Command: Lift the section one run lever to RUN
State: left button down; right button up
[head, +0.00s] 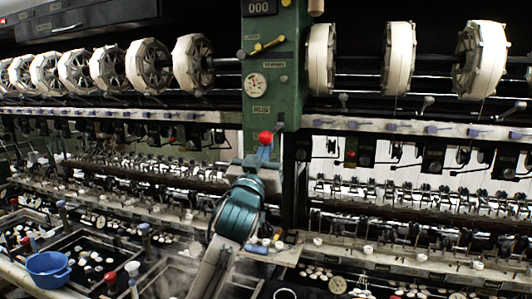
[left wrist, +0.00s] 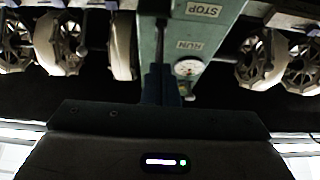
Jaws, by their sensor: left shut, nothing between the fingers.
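The green machine post (head: 285,95) stands at the middle of the head view. A red ball knob (head: 265,137), apparently the run lever's end, shows low on its front; the lever's stem is hidden. My left gripper (head: 264,153) is shut and empty, its blue fingertips just below the knob. I cannot tell whether they touch it. In the left wrist view the post carries a RUN plate (left wrist: 189,45) and a STOP plate (left wrist: 203,9) farther from the gauge. The dark gripper fingers (left wrist: 160,90) show there beside the post; the knob does not. My right gripper is not in view.
A round gauge (head: 256,84) and a yellow lever (head: 268,45) sit higher on the post. White reels (head: 398,58) line both sides. Basins and a blue bowl (head: 48,269) lie at lower left. A ledge with small items (head: 270,250) stands below the post.

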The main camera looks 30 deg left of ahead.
pick_arm(q)
jog(key=shift+w+r+p, duration=0.1)
jog(key=shift+r+p, duration=0.95)
jog(key=shift+r, duration=0.25)
jog(key=shift+f+b, duration=0.8)
jog(key=shift+f, duration=0.1)
dwell(0.5)
